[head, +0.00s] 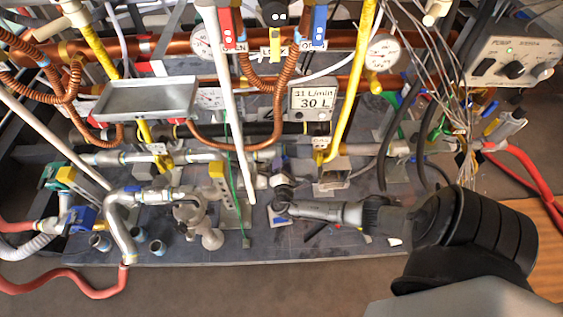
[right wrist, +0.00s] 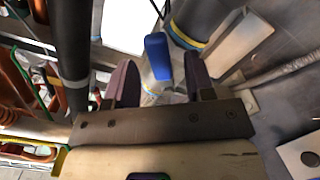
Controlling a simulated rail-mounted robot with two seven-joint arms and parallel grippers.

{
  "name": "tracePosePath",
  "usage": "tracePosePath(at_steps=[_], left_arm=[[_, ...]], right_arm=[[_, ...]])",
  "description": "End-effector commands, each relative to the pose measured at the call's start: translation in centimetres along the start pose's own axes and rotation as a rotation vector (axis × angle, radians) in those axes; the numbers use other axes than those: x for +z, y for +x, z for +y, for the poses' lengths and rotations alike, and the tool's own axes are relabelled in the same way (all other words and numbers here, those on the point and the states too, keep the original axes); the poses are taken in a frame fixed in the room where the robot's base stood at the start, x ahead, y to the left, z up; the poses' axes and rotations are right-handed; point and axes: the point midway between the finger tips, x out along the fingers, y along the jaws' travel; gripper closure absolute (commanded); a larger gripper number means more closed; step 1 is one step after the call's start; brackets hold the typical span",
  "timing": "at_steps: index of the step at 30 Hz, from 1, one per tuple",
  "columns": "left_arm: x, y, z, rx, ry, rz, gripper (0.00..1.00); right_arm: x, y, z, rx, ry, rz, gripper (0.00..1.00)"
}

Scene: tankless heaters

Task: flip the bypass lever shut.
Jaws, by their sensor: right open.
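In the right wrist view a blue lever handle (right wrist: 158,58) stands on a metal valve fitting, between the two purple-grey fingers of my open right gripper (right wrist: 161,80). I cannot tell whether either finger touches it; a gap shows on both sides. No label on the lever is readable. In the head view my right arm comes in from the right and its gripper (head: 284,200) reaches low over the middle of the grey base plate (head: 185,250). The lever between the fingers is hidden or too small to make out there. My left gripper is not in view.
A white pipe (head: 228,100) and a yellow pipe (head: 349,85) come down on either side of the gripper area. A display reading 30 L (head: 312,101) hangs above. Loose wires and a control box (head: 515,60) are at the right. Another blue handle (head: 85,216) is far left.

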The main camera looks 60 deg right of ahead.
Motion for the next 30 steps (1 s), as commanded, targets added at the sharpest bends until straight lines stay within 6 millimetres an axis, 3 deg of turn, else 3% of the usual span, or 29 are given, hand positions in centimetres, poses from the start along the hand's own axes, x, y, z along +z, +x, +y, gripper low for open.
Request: tracePosePath(at_steps=[9,21,30], left_arm=[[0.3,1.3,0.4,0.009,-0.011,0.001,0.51],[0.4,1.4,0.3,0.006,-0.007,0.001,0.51],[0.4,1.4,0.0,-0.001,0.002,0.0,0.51]], right_arm=[[-0.1,2.8,-0.1,0.001,-0.001,0.0,0.51],[0.0,3.1,0.0,0.001,-0.001,0.0,0.52],[0.0,3.1,0.0,0.0,-0.001,0.0,0.81]])
